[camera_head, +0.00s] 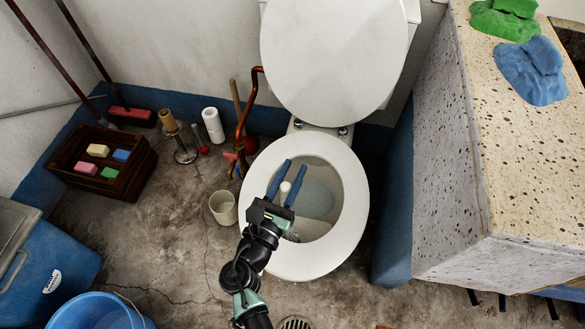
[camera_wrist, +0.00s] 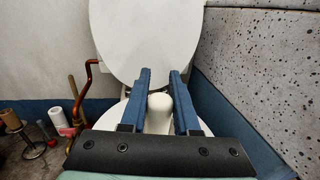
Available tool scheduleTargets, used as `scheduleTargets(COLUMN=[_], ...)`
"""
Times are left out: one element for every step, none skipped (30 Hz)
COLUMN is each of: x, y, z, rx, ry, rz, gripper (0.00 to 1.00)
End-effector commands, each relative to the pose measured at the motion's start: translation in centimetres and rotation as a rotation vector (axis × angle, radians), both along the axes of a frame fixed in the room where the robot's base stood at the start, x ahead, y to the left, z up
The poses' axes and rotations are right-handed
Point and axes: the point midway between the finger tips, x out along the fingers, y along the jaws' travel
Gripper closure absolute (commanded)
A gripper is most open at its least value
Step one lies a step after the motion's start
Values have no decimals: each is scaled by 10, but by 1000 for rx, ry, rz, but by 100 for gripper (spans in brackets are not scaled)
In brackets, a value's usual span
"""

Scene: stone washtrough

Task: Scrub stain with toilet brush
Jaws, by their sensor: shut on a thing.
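My gripper (camera_head: 287,184) is over the open toilet bowl, its two blue fingers on either side of a white brush handle. It is shut on the toilet brush (camera_head: 284,193). In the wrist view the rounded white end of the toilet brush (camera_wrist: 160,108) shows between the fingers (camera_wrist: 160,90). The lower part of the brush is mostly hidden by my gripper, with a pale bit showing near the bowl's lower left. The toilet (camera_head: 352,190) has its lid raised and seat down. I cannot make out a stain in the bowl.
A whitish cup-like holder (camera_head: 223,208) stands left of the toilet. A blue bucket (camera_head: 97,312) is at lower left. The stone trough (camera_head: 450,190) closes off the right.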

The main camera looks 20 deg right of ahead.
Motion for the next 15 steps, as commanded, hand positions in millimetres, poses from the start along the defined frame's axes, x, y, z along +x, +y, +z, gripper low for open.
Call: scheduleTargets(x=[0,0,0,0,0,0,0,0,0,0,0,0,0,0,0], y=[0,0,0,0,0,0,0,0,0,0,0,0,0,0,0], z=[-1,-1,0,1,2,4,6,9,13,17,20,25,28,31,35], rx=[1,1,1,1,1,1,1,0,0,0,0,0,0,-1,-1], ry=[1,1,1,1,1,1,1,0,0,0,0,0,0,-1,-1], rz=[1,1,0,0,0,0,0,0,0,0,0,0,0,0,0], gripper=[100,100,100,100,100,100,100,100,100,100,100,100,100,100,100])
